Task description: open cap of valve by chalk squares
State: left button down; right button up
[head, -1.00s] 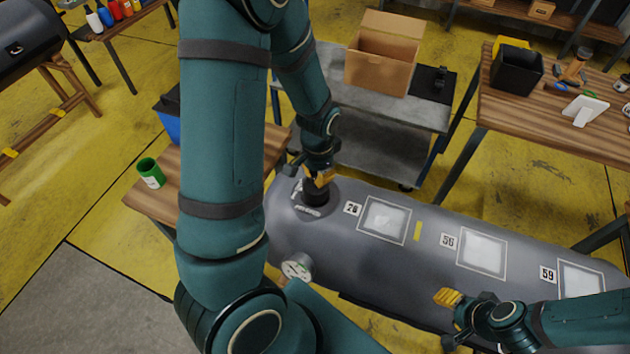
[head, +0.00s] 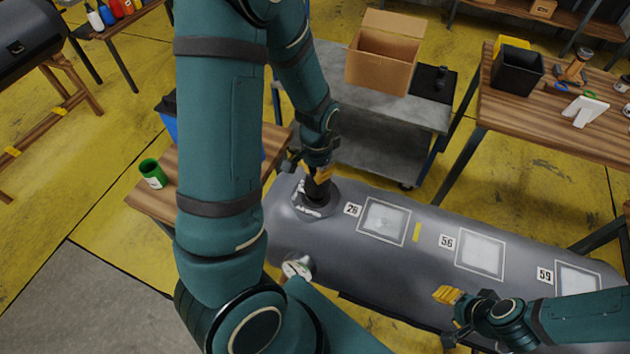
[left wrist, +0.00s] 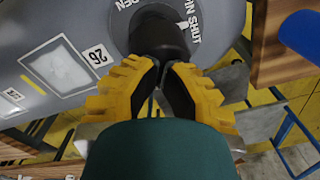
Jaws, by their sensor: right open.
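The grey boat tube (head: 400,275) carries chalk squares (head: 384,222) beside number labels 26, 56 and 59. A black valve cap (head: 317,190) stands at the tube's left end on a round lettered plate (head: 312,209). The left wrist view shows the cap (left wrist: 158,38) from above, with the words PIN SHUT beside it. My left gripper (head: 318,174) is at the cap's top, its yellow fingers (left wrist: 162,68) closed in on it; the exact contact is partly hidden by the fingers. My right gripper (head: 450,308) is open and empty at the tube's near side.
A gauge-like round fitting (head: 298,266) is on the tube's near left side. A green cup (head: 152,173) stands on a wooden table at left. A grey cart (head: 390,150) with a cardboard box (head: 384,55) is behind. A wooden workbench (head: 540,130) is at right.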

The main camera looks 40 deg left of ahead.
pick_arm(q)
jog(key=s+d+r+p, duration=0.1)
jog(key=s+r+p, duration=0.2)
jog(key=s+r, duration=0.1)
jog(key=shift+s+d+p, duration=0.3)
jog(key=shift+s+p, duration=0.1)
pick_arm(e)
jog(key=shift+r, duration=2.05)
pick_arm(q)
jog(key=shift+r, duration=0.1)
pick_arm(e)
jog(key=shift+d+r, duration=0.1)
